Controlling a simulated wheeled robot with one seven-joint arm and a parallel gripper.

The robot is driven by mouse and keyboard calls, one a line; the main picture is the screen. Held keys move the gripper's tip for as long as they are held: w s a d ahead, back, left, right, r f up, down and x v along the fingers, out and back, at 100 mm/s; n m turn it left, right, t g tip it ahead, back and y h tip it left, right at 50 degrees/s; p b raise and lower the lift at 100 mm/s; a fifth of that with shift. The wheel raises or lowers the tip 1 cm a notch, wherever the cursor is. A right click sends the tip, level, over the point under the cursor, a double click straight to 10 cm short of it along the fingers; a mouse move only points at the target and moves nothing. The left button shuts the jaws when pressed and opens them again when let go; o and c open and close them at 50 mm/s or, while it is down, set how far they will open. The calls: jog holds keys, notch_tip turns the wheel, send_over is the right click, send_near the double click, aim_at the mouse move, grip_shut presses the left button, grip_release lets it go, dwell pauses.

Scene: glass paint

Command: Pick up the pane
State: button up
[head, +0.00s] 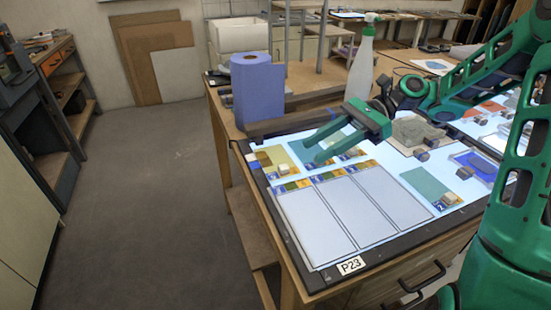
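Several coloured panes lie on the bright light table (262,190), and I cannot tell which one the task means. A yellow pane (276,157) lies at the left, with a small pale block beside it. A green-teal pane (426,182) lies right of centre, and a blue pane (480,165) lies farther right. A light green pane (333,141) is partly hidden under my gripper. My green gripper (311,150) points left above the back left part of the table. Its two fingers are apart, with nothing seen between them. Its height above the surface is hard to tell.
A blue paper roll (257,92) and a white spray bottle (361,68) stand behind. Small blocks and a grey cloth (417,130) lie at the right.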

aim_at(286, 165)
jog(key=shift+x, duration=4.1)
jog(key=shift+w+r, duration=0.1)
jog(key=shift+r, duration=0.05)
grip_shut()
